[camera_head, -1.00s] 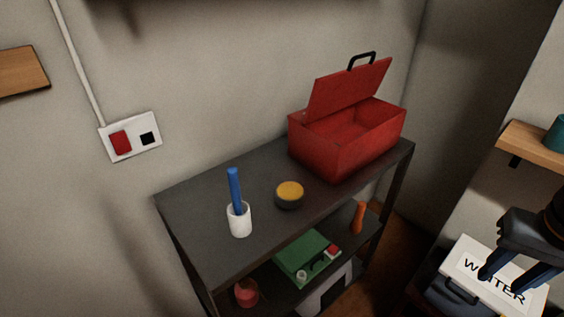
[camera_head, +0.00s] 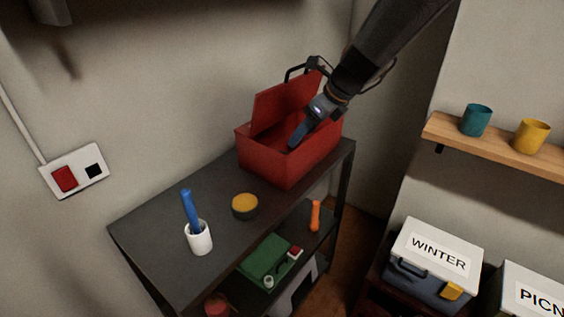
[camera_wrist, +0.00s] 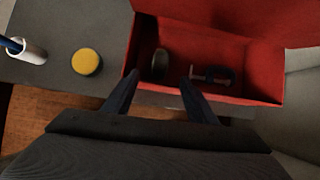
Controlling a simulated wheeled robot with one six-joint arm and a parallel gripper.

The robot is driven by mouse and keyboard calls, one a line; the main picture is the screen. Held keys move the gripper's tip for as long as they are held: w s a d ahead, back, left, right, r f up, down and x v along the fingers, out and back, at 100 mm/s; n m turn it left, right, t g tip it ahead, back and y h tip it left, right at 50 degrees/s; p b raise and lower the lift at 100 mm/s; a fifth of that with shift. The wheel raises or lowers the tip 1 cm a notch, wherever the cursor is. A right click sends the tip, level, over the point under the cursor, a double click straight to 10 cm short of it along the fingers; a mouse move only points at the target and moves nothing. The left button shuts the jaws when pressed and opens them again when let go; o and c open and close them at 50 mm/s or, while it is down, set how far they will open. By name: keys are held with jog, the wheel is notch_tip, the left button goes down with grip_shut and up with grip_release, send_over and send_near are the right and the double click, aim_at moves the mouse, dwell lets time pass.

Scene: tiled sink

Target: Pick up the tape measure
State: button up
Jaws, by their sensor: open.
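A small rounded dark object (camera_wrist: 160,64) lies inside the open red toolbox (camera_head: 283,165), towards its left end in the wrist view. It may be the tape measure, but it is too dark to be sure. A round, yellow-topped dark disc (camera_head: 244,206) lies on the shelf top left of the toolbox and shows in the wrist view (camera_wrist: 86,62); I cannot tell whether it is a tape measure or a tin. My gripper (camera_head: 297,138) is over the toolbox opening, pointing down. In the wrist view (camera_wrist: 159,80) its fingers are apart with nothing between them.
A blue and grey clamp-like tool (camera_wrist: 214,75) lies beside the dark object. The toolbox's raised lid (camera_head: 285,101) stands at the back. A white cup (camera_head: 199,239) holds a blue stick. The dark shelf top (camera_head: 165,222) is otherwise clear. Labelled boxes (camera_head: 437,266) stand right.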

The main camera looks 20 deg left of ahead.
jog(key=shift+w+a+f, duration=0.1)
jog(key=shift+a+f, duration=0.05)
jog(key=shift+a, duration=0.3)
jog(key=shift+d+p+x, duration=0.2)
jog(key=shift+p+x, duration=1.65)
jog(key=shift+x, duration=3.9)
jog(key=shift+f, duration=0.1)
grip_shut()
